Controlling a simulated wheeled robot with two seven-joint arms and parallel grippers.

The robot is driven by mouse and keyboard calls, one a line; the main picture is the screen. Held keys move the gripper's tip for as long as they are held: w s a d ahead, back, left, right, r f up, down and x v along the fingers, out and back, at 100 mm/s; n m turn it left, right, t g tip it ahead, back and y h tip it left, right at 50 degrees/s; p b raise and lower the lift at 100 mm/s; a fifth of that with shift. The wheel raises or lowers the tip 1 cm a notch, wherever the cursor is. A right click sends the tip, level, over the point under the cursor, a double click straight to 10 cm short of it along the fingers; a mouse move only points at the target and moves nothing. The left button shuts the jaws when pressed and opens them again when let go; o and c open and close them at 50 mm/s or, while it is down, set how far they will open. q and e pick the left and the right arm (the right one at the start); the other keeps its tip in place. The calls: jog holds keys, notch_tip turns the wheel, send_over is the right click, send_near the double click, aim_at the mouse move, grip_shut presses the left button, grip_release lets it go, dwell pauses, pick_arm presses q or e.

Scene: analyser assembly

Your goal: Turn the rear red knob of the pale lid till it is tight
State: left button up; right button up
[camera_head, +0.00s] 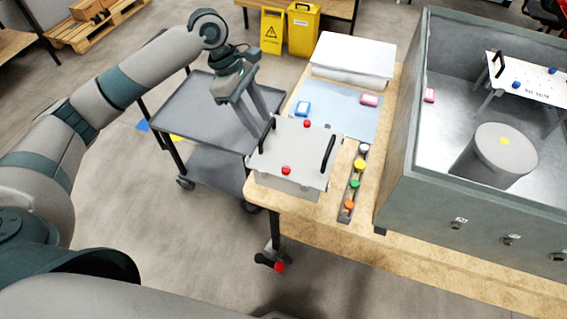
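The pale lid (300,148) sits on a box at the near left corner of the wooden bench. Its rear red knob (307,123) stands upright at the far edge. A front red knob (286,170) is at the near edge. The lid has a black left handle (267,136) and a black right handle (328,153). My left gripper (265,127) reaches down from the upper left with its fingers apart, close to the left handle and left of the rear knob. Whether it touches the handle is unclear. My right gripper is out of view.
A narrow tray (352,184) of coloured caps lies right of the lid. A blue mat (343,108) with a blue and a pink block lies behind. A large grey open housing (397,165) stands at right. A grey cart (203,112) stands left of the bench.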

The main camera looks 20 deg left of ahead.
aim_at(286, 168)
pick_arm(q)
jog(key=p+x, duration=0.5)
jog(key=x, duration=1)
jog(key=shift+d+f, duration=0.2)
jog(key=shift+x, duration=0.95)
grip_shut()
